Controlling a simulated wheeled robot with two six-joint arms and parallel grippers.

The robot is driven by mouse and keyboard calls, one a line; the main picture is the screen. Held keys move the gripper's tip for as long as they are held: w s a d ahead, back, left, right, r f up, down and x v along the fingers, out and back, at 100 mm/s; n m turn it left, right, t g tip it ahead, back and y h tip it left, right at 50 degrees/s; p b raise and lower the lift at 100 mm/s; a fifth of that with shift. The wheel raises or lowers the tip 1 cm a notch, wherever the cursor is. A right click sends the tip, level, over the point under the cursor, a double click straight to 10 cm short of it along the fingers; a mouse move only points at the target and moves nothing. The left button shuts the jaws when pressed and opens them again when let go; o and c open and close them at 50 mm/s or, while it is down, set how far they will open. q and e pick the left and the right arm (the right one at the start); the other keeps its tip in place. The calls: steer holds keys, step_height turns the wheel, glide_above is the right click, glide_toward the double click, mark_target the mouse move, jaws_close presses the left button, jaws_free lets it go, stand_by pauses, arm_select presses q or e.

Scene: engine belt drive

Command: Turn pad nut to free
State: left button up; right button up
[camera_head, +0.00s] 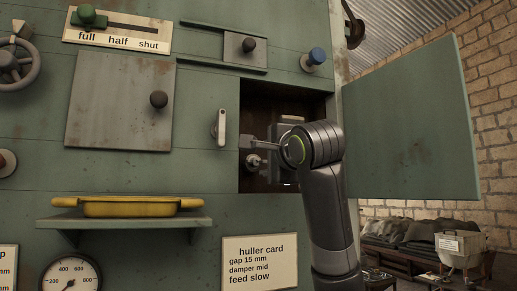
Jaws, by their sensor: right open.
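My right gripper (258,156) reaches into a dark open compartment (258,98) in the green machine. Its fingers point left and are open around or just in front of a small metal fitting (253,161), which looks like the pad nut. I cannot tell whether the fingers touch it. My wrist and a grey block behind it hide much of the compartment. My left gripper is out of view.
The green compartment door (412,122) stands open to the right of my arm. A white handle (221,127) is left of the opening. A shelf (125,222) with a yellow tray (130,208) sticks out lower left. A huller card (260,262) is below.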

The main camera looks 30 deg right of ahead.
mark_target(256, 162)
steer(key=p+x, duration=0.2)
steer(key=x, duration=0.2)
steer(key=shift+w+d+r, duration=0.1)
steer(key=shift+w+d+p, duration=0.1)
steer(key=shift+w+p, duration=0.2)
steer(key=shift+w, duration=0.35)
jaws_close()
